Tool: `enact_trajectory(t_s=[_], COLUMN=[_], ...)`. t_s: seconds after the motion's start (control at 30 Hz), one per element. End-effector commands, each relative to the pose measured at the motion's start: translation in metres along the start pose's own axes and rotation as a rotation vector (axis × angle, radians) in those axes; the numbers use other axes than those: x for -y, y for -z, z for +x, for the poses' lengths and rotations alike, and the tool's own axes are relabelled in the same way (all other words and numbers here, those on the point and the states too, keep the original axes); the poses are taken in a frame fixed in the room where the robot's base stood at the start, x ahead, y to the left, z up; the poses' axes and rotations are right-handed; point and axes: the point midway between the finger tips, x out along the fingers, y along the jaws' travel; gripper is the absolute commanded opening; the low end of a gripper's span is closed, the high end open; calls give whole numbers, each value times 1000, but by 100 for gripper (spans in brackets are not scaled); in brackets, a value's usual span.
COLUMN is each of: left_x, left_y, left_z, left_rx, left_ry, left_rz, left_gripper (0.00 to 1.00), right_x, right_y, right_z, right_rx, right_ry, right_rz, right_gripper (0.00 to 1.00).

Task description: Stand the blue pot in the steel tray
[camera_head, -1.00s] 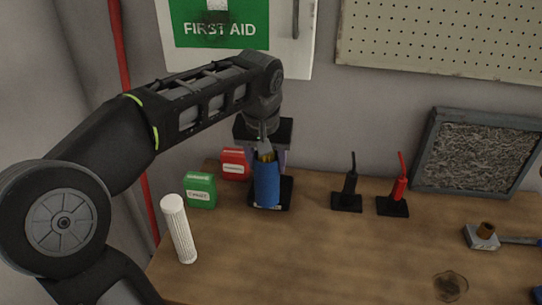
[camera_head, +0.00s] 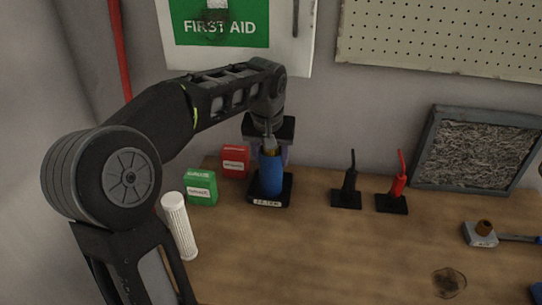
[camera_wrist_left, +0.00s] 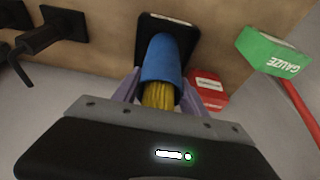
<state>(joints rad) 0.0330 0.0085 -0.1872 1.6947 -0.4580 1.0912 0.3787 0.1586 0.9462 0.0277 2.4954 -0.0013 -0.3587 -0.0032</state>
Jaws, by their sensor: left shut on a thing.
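The blue pot (camera_head: 271,175) is an upright blue cylinder with a yellow-brown top. My left gripper (camera_head: 270,156) is shut on it from above. In the left wrist view the blue pot (camera_wrist_left: 168,58) lies between the purple-grey fingers of my left gripper (camera_wrist_left: 161,90). The pot is over a black, low-edged base (camera_head: 285,194) with a white label on its front; this base (camera_wrist_left: 148,32) also shows in the left wrist view. I cannot tell whether the pot touches it. No clearly steel-coloured tray shows. My right gripper is not in view.
A green box (camera_head: 201,187), a red box (camera_head: 235,161) and a white ribbed cylinder (camera_head: 179,225) stand left of the base. Black (camera_head: 349,186) and red (camera_head: 397,182) stands are to the right. A framed panel (camera_head: 479,153) leans against the wall.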

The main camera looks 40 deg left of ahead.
Motion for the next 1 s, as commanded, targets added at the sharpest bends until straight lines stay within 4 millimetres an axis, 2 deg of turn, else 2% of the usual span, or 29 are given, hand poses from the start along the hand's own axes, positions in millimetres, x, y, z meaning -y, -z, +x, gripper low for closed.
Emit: enact_trajectory(t_s=[0.33, 0.37, 0.6, 0.87, 1.0], left_x=[0, 0, 0, 0, 0], left_y=[-1, -1, -1, 0, 1], left_z=[3, 4, 3, 2, -5], left_rx=[-1, -1, -1, -1, -2], left_ry=[0, 0, 0, 0, -1], left_rz=[0, 0, 0, 0, 0], left_gripper=[0, 51, 70, 72, 72], right_x=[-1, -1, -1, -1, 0], right_y=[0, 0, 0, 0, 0], right_z=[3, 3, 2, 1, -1], right_rx=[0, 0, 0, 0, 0], right_ry=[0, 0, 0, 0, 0], right_rz=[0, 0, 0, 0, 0], right_gripper=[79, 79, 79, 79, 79])
